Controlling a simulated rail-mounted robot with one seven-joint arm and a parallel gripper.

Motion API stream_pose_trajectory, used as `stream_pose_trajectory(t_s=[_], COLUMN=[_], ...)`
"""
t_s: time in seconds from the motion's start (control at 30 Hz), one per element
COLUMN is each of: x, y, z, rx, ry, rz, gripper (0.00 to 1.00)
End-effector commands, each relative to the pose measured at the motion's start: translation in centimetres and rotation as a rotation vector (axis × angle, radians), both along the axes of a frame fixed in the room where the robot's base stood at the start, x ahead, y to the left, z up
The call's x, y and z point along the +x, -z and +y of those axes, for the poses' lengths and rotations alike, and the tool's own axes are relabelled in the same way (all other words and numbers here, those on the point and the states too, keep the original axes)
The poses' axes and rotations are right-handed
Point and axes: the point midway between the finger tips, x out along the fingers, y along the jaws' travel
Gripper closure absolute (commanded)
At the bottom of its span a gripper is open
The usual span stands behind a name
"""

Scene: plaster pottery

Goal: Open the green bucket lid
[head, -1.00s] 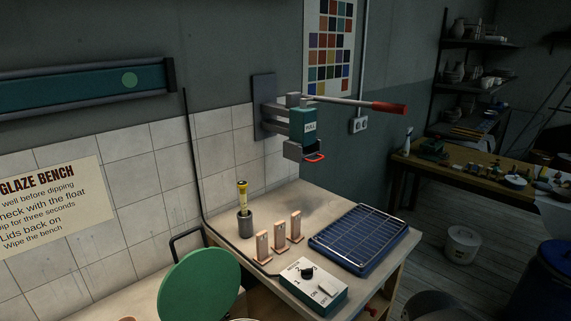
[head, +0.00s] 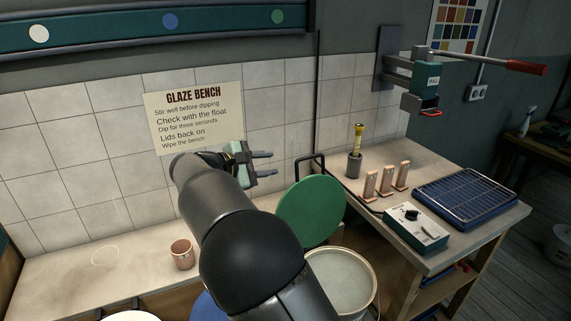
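The round green lid (head: 310,212) stands steeply tilted at the back of an open bucket (head: 374,288). The bucket's pale contents show below the lid, and my arm hides its left side. My gripper (head: 264,163) is to the upper left of the lid in the picture, in front of the tiled wall. Its two fingers are apart with nothing between them. No contact with the lid is visible.
A blue lid (head: 203,307) is partly behind my arm, and a white round top (head: 130,316) shows at the bottom edge. A copper-coloured cup (head: 181,254) stands on the ledge. A control box (head: 416,228) and blue rack tray (head: 466,198) sit on the right bench.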

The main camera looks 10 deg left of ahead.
Motion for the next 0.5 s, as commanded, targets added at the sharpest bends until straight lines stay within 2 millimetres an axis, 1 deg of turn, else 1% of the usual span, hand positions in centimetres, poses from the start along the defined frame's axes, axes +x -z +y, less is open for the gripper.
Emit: stream_pose_trajectory(t_s=[0.03,0.07,0.17,0.27,0.5], x=[0.0,0.1,0.7,1.8,5.6], y=[-0.1,-0.1,0.0,0.4,1.7], z=[0.6,0.7,0.3,-0.7,-4.0], rx=[-0.012,-0.017,-0.021,-0.020,-0.018], ry=[-0.009,-0.012,-0.014,-0.011,-0.010], rz=[-0.009,-0.011,-0.013,-0.012,-0.011], gripper=[0.67,0.67,0.67,0.67,0.67])
